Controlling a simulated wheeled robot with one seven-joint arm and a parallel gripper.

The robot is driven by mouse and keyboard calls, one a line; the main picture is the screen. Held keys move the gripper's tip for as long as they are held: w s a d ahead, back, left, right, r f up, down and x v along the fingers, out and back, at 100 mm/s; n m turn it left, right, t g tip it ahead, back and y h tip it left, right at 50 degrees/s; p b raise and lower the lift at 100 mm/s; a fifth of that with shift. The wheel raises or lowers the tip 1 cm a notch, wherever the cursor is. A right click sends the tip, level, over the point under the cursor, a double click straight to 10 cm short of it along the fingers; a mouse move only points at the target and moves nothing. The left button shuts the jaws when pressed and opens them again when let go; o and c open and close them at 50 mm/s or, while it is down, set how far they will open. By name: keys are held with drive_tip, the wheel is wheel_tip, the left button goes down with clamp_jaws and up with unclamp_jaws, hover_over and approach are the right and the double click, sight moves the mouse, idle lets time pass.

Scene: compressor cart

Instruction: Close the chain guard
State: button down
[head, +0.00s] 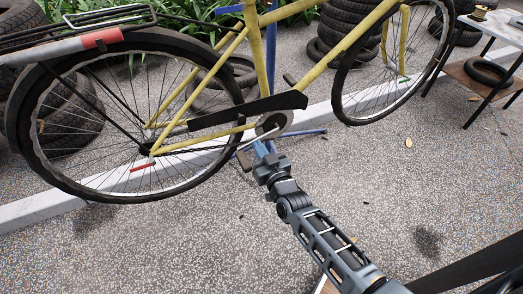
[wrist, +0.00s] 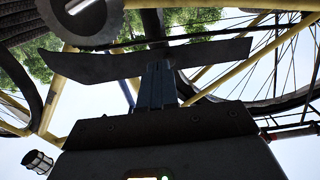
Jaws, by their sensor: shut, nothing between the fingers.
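The chain guard (head: 248,111) is a long dark plate on the yellow bicycle. It lies above the chain and partly over the top of the chainring (head: 272,124), its right end tilted a little upward. The lower chainring and the chain (head: 210,148) are uncovered. In the wrist view the guard (wrist: 195,54) crosses the upper picture, with the chainring (wrist: 88,22) at upper left. My gripper (head: 263,150) is just below the guard, near the crank. Its fingers (wrist: 158,72) are shut and empty, with tips by the guard's lower edge; I cannot tell whether they touch.
The rear wheel (head: 130,115) stands left of my gripper, and a pedal (head: 244,161) is close beside it. Stacked tires (head: 345,25) and a table (head: 495,28) stand behind at right. The paved floor (head: 130,245) in front is clear.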

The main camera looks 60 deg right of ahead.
drive_tip(key=x, duration=1)
drive_tip(key=shift+b, duration=0.3)
drive_tip(key=shift+w+d+r+t+b, duration=0.1)
drive_tip(key=shift+w+d+t+b, duration=0.25)
drive_tip(key=shift+b, duration=0.8)
drive_tip(key=shift+a, duration=0.1)
drive_tip(key=v, duration=0.8)
drive_tip(key=shift+a+f+p, duration=0.25)
drive_tip(key=shift+p, duration=0.15)
drive_tip(key=shift+s+d, duration=0.1)
drive_tip(key=shift+d, duration=0.05)
